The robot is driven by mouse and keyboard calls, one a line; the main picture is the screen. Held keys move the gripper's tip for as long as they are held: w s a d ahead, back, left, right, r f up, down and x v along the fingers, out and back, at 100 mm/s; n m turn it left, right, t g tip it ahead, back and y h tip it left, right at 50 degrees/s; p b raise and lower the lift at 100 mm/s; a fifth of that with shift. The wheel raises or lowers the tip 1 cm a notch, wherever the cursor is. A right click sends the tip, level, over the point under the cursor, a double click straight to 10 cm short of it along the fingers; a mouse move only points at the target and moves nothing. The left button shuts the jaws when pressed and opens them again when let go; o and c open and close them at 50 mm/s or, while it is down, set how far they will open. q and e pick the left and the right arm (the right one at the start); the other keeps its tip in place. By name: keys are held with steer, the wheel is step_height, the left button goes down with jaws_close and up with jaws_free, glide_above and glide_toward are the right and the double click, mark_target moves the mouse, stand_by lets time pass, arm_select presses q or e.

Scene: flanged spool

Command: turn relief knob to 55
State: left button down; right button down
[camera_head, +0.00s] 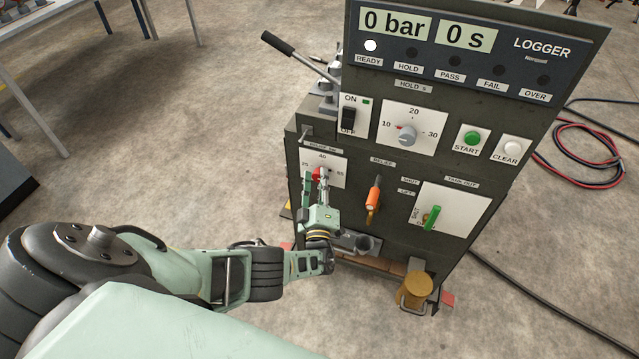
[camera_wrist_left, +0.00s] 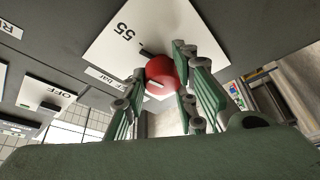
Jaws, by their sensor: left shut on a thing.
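The red relief knob (camera_head: 316,174) sits on a white dial plate (camera_head: 338,168) at the lower left of the machine's front. My left gripper (camera_head: 318,182) is shut on the knob, with its arm reaching in from the left. In the left wrist view the round red knob (camera_wrist_left: 161,71) is between the two green fingers (camera_wrist_left: 158,82). The plate's 55 mark shows near it, and a small white line shows on the knob. The exact setting cannot be read, as the gripper hides part of the dial. My right gripper is not in view.
The machine's front also carries an ON/OFF switch (camera_head: 348,119), a timer dial (camera_head: 406,135), an orange handle (camera_head: 373,195) and a green lever (camera_head: 432,217). A black-gripped lever (camera_head: 279,44) sticks out at upper left. The logger display (camera_head: 430,31) reads 0 bar and 0 s.

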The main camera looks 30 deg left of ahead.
arm_select(q)
steer(key=shift+w+r+m+t+b, duration=0.15)
steer(key=shift+m+t+b, duration=0.3)
steer(key=shift+m, duration=0.65)
steer(key=shift+r, duration=0.1)
steer(key=c, duration=1.5)
jaws_free()
steer(key=shift+f, duration=0.2)
steer(key=v, duration=1.2)
steer(key=shift+s+r, duration=0.2)
steer(key=shift+s, duration=0.05)
